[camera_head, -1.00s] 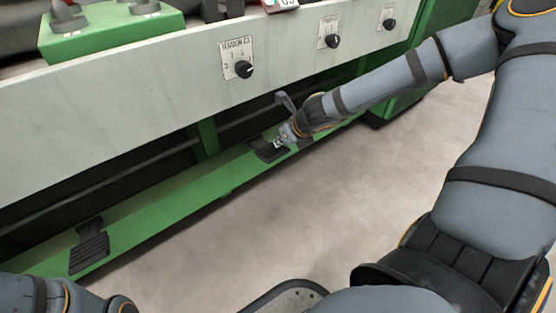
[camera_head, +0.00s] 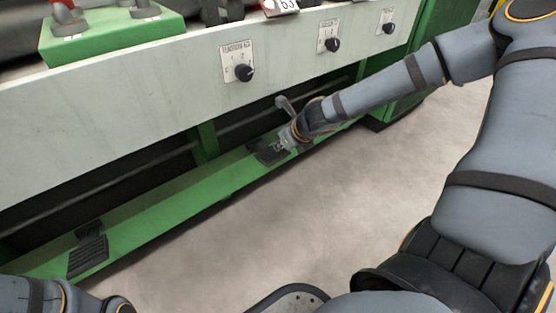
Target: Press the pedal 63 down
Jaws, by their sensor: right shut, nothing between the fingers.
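A black ribbed pedal (camera_head: 267,153) sits on the green rail, in the middle of the view, below a sign (camera_head: 280,6) that reads 63. My right gripper (camera_head: 282,146) is shut and empty, pointing down at the right part of this pedal. Its fingertips overlap the pedal in the picture; whether they touch it I cannot tell. The gripper and wrist hide the pedal's right side. A second black ribbed pedal (camera_head: 88,255) sits on the rail at the lower left. My left arm shows only at the lower left corner, and its gripper is out of view.
The green rail (camera_head: 165,212) runs along the machine's foot. The pale panel (camera_head: 120,105) with black knobs (camera_head: 243,73) overhangs the pedals. A green cabinet (camera_head: 430,65) stands to the right. The grey floor (camera_head: 340,210) in front is clear.

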